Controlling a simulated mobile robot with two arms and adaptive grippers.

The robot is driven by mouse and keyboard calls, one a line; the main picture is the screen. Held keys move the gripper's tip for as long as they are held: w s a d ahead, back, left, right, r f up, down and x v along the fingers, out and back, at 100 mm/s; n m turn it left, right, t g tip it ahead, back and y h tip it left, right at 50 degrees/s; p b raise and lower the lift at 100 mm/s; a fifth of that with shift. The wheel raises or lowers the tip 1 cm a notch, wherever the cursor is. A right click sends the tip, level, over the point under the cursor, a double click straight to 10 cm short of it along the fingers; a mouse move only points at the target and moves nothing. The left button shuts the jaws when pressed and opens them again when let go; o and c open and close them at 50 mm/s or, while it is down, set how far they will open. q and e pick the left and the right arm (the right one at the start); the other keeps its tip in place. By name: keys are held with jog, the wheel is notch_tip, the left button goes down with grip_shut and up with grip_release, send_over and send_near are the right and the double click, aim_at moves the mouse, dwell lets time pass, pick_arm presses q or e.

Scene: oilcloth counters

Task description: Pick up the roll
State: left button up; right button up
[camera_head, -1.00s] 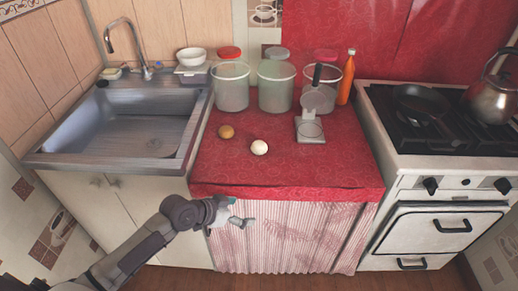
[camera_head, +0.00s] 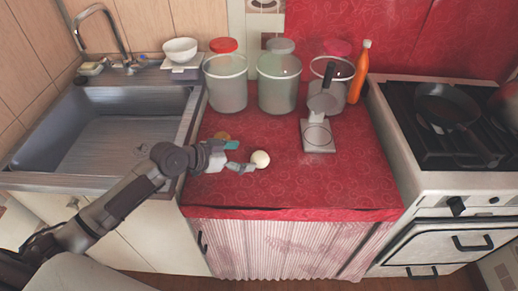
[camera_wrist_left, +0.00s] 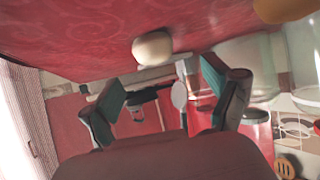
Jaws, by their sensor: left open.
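Two small round things lie on the red counter: a pale cream one (camera_head: 261,159) and a brown one (camera_head: 222,136) to its left and farther back. I cannot tell for sure which is the roll. My left gripper (camera_head: 240,157) is open and empty, low over the counter, just left of the pale one and partly in front of the brown one. In the left wrist view, the pale thing (camera_wrist_left: 152,48) shows ahead, above the gap between the open fingers (camera_wrist_left: 165,95). The brown one (camera_wrist_left: 285,10) shows at the top right edge. My right gripper is not in view.
A flat grey device with an upright handle (camera_head: 318,137) stands to the right. Several clear canisters (camera_head: 278,85) and an orange bottle (camera_head: 358,72) line the back. A sink (camera_head: 110,125) is at left, a stove (camera_head: 450,160) at right. The front right of the red counter (camera_head: 340,185) is clear.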

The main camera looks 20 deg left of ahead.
aim_at(266, 156)
pick_arm(q)
jog(key=shift+w+d+f, duration=0.15)
jog(key=shift+w+d, duration=0.15)
jog(key=shift+d, duration=0.1)
jog(key=x, duration=0.3)
jog(key=shift+s+d+p, duration=0.2)
jog(key=shift+p, duration=0.2)
jog(key=shift+x, duration=1.1)
jog(key=shift+w+f, duration=0.15)
jog(key=shift+f, duration=0.05)
jog(key=c, duration=0.9)
jog(key=shift+c, duration=1.4)
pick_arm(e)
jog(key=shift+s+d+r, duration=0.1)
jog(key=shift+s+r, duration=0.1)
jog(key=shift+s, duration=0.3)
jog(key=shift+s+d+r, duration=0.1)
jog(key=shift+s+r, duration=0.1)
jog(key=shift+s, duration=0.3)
